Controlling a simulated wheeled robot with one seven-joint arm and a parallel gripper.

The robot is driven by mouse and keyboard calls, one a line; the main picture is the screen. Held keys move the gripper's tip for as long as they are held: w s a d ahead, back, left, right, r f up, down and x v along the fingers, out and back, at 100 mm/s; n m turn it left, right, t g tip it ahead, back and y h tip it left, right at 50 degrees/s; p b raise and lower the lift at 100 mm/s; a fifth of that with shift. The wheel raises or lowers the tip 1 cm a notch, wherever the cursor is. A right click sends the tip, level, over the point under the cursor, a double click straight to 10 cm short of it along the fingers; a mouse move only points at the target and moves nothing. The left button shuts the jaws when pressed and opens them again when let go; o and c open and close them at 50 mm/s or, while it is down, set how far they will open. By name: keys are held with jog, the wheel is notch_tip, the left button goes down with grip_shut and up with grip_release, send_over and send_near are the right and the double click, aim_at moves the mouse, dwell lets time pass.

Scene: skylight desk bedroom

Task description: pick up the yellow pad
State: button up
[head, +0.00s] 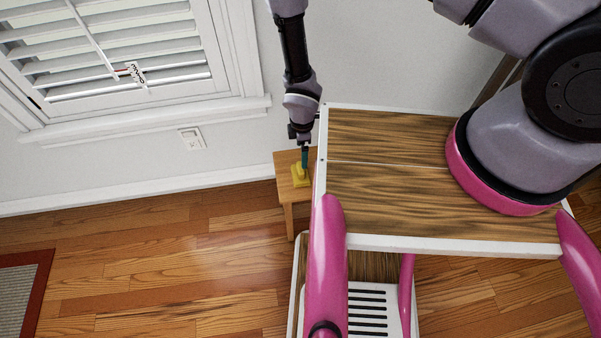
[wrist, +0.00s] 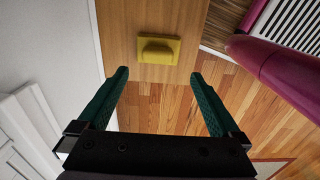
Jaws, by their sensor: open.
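The yellow pad (head: 298,178) lies on a small wooden stool or table (head: 284,162) beside the wall. In the wrist view the pad (wrist: 158,50) is a flat yellow rectangle with a raised rounded part on its near side. My gripper (head: 304,160) points down over the small table, close to the pad in the head view. In the wrist view my gripper (wrist: 158,80) has its two green fingers wide apart with nothing between them. The pad is ahead of the fingertips, between their lines. The exact height above the pad is hard to tell.
My own wheeled base with pink parts stands right beside the small table (wrist: 120,20). The wall (head: 240,150) and a shuttered window (head: 110,50) are at the left and back. Wooden floor (head: 180,270) is open at the left, with a rug (head: 20,295) at its edge.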

notch_tip(320, 180, down, 6)
jog(key=shift+s+r, duration=0.1)
jog(key=shift+r, duration=0.1)
jog(key=f, duration=0.5)
jog(key=shift+w+a+f, duration=0.1)
jog(key=shift+w+a, duration=0.1)
jog(key=c, duration=1.3)
notch_tip(320, 180, up, 10)
jog(key=shift+r, duration=0.1)
